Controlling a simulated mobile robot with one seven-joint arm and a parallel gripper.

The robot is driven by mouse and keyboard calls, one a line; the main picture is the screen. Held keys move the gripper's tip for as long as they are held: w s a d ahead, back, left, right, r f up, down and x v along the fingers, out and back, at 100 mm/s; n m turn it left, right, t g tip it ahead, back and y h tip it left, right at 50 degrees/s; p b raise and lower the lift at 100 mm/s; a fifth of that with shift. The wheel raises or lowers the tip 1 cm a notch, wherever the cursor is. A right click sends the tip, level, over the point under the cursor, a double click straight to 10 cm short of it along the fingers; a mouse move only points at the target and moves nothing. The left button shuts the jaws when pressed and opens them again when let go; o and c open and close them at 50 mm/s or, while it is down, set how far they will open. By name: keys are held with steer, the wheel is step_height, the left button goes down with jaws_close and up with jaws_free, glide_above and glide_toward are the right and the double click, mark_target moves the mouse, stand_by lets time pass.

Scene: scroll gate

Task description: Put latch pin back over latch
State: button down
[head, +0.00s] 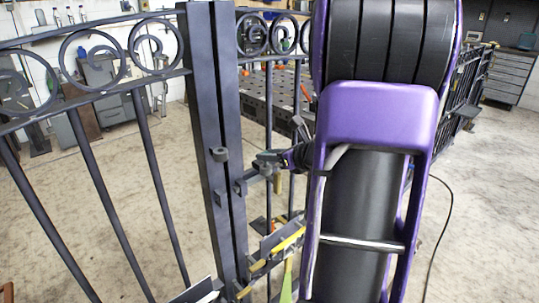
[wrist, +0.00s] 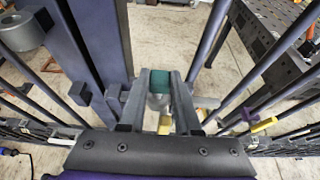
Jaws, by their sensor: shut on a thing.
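My gripper (head: 268,162) is beside the dark gate posts (head: 228,130), just right of them in the head view. In the wrist view its two grey fingers (wrist: 162,80) are closed on a small piece with a teal end (wrist: 159,81), which I take for the latch pin. Its lower part between the fingers is greyish and hard to make out. Small dark lugs (head: 240,187) stick out of the post below the gripper. I cannot tell which part is the latch.
Gate bars with scrolls (head: 95,58) fill the left side, and more bars stand behind my gripper. A dark perforated worktable (head: 262,95) is behind the gate. My purple arm hides the right middle. Floor at right is open.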

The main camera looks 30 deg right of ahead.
steer(key=shift+f+b, duration=0.45)
steer(key=shift+f, duration=0.05)
steer(key=c, duration=0.5)
jaws_free()
steer(key=p+v, duration=0.6)
steer(key=v, duration=1.1)
steer(key=shift+s+d, duration=0.15)
steer(key=shift+s, duration=0.05)
